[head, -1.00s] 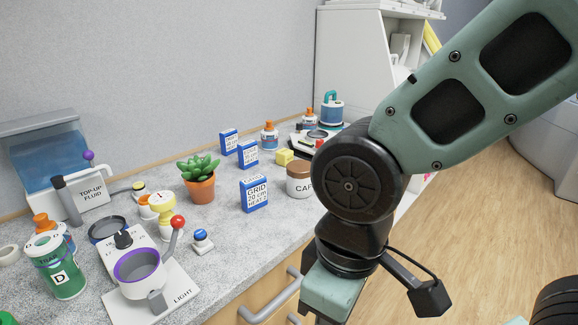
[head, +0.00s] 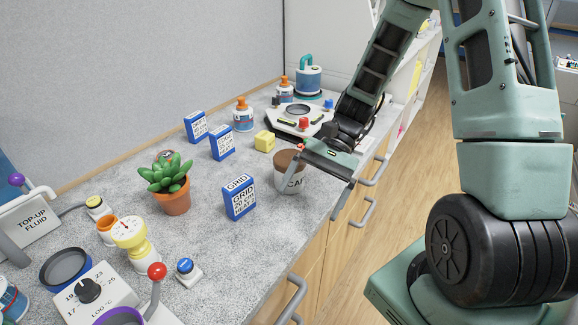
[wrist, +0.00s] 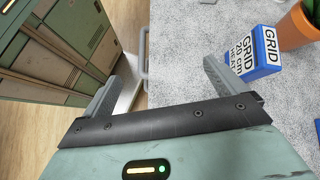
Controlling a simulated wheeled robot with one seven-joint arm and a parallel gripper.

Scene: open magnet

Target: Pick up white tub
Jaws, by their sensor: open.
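The white tub (head: 289,180) has a brown lid and dark letters, partly hidden, that start "CA". It stands upright on the grey speckled counter in the head view, near the front edge. My gripper (head: 318,178) is just to its right, over the counter's edge, and overlaps its right side in the picture. In the wrist view my gripper (wrist: 165,85) has its two fingers wide apart with nothing between them. The tub does not show in the wrist view. I cannot tell whether a finger touches it.
A blue and white GRID box (head: 239,197) stands left of the tub, with a potted plant (head: 172,190) beyond it. A yellow block (head: 265,141) and a white device with a red knob (head: 303,124) are behind. Drawer handles (head: 360,212) stick out below the counter edge.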

